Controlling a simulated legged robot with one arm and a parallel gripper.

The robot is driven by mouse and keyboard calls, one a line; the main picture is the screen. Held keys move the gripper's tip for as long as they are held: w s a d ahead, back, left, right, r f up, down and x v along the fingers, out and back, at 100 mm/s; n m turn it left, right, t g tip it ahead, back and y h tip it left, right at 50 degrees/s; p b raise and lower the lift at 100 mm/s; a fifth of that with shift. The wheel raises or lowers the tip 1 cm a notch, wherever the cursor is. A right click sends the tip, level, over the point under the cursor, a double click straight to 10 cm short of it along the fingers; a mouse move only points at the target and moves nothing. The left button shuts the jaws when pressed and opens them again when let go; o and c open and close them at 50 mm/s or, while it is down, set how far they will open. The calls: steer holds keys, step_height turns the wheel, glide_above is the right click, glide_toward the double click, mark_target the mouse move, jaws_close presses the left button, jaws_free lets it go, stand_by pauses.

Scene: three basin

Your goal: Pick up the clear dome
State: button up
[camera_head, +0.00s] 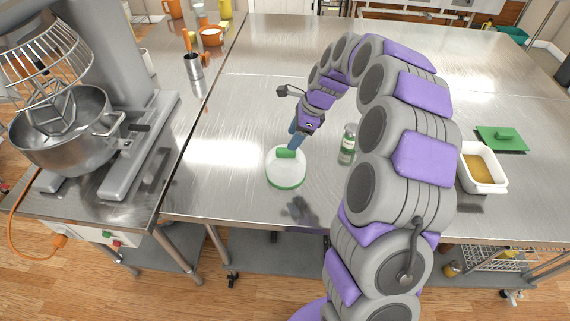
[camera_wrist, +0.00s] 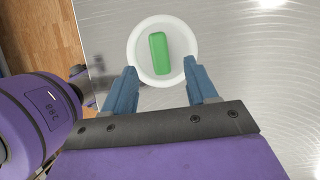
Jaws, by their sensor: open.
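The clear dome (camera_head: 286,175) stands on the steel table, left of my arm in the head view. It is round and whitish, with a green rim at its base and a green block-shaped handle (camera_head: 286,153) on top. In the wrist view the dome (camera_wrist: 181,45) shows from above, with the handle (camera_wrist: 160,54) near its middle. My gripper (camera_head: 295,141) points down over the far side of the dome. In the wrist view its two blue fingers (camera_wrist: 164,82) are apart and empty, with the handle ahead between their lines. I cannot tell the exact height gap.
A bottle with a green label (camera_head: 347,145) stands right of the dome, close to my arm. A white container (camera_head: 482,184) and a green lid (camera_head: 502,138) are farther right. A mixer with a steel bowl (camera_head: 62,135) stands on the left counter. The table's front edge is near the dome.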

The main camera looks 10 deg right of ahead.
mark_target(286, 161)
steer(key=shift+a+f, duration=0.35)
steer(key=shift+f, duration=0.3)
steer(key=b+x, duration=0.1)
steer(key=x, duration=0.1)
steer(key=d+x, duration=0.1)
steer(key=shift+a+f+b, duration=0.2)
steer(key=shift+f+b, duration=0.2)
steer(key=shift+f, duration=0.15)
steer(key=shift+w+a+f, duration=0.1)
steer(key=shift+f, duration=0.2)
steer(key=shift+a, duration=0.4)
steer(key=shift+c, duration=0.9)
steer(key=shift+d, duration=0.25)
steer(key=c, duration=0.7)
steer(key=shift+a, duration=0.1)
jaws_close()
